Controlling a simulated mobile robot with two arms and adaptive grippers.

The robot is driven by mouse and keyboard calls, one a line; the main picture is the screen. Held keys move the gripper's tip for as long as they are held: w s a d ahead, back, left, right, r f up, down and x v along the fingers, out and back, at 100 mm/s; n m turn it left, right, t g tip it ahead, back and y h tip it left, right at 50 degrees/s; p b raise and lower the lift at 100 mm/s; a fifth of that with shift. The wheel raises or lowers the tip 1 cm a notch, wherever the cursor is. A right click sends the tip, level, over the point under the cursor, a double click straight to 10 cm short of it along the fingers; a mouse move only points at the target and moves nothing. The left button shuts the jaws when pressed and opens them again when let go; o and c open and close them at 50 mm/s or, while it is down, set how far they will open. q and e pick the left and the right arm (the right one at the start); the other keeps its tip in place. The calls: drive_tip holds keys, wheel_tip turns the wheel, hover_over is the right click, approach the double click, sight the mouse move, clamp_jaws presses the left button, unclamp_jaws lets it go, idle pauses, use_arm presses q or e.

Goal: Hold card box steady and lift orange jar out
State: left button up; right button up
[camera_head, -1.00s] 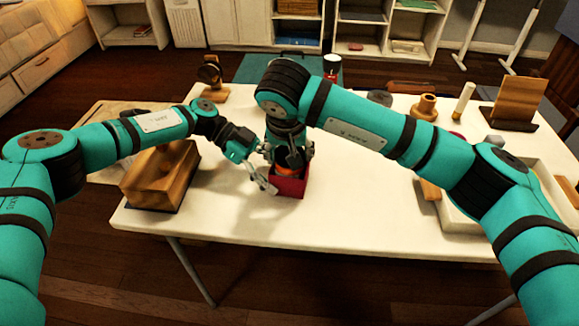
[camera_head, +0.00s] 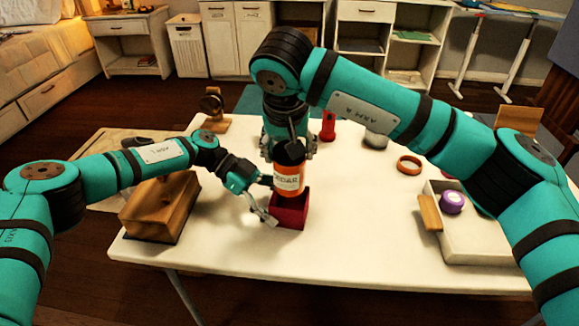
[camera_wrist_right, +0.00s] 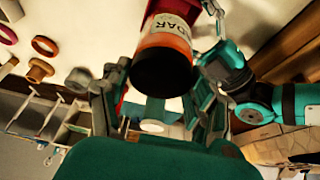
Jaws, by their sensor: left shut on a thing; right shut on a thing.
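The orange jar (camera_head: 289,181) has a dark lid and a white label with dark letters. It is upright, over the red card box (camera_head: 291,216), which stands on the white table. My right gripper (camera_head: 289,152) comes from above and is shut around the jar's lid end. I cannot tell whether the jar's base is fully clear of the box rim. My left gripper (camera_head: 268,200) is shut on the box's left side wall. In the right wrist view, the jar (camera_wrist_right: 167,42) fills the upper middle with its dark lid nearest.
A wooden box (camera_head: 160,207) stands at the table's left. A pale tray (camera_head: 468,236) with a purple round item (camera_head: 452,202) lies at right. An orange ring (camera_head: 409,165), a red cylinder (camera_head: 328,126) and a grey round item (camera_head: 376,140) are behind. The front middle is clear.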

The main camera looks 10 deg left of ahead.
idle(0.3)
use_arm(q)
drive_tip(key=o, duration=0.8)
drive_tip(key=shift+o, duration=0.2)
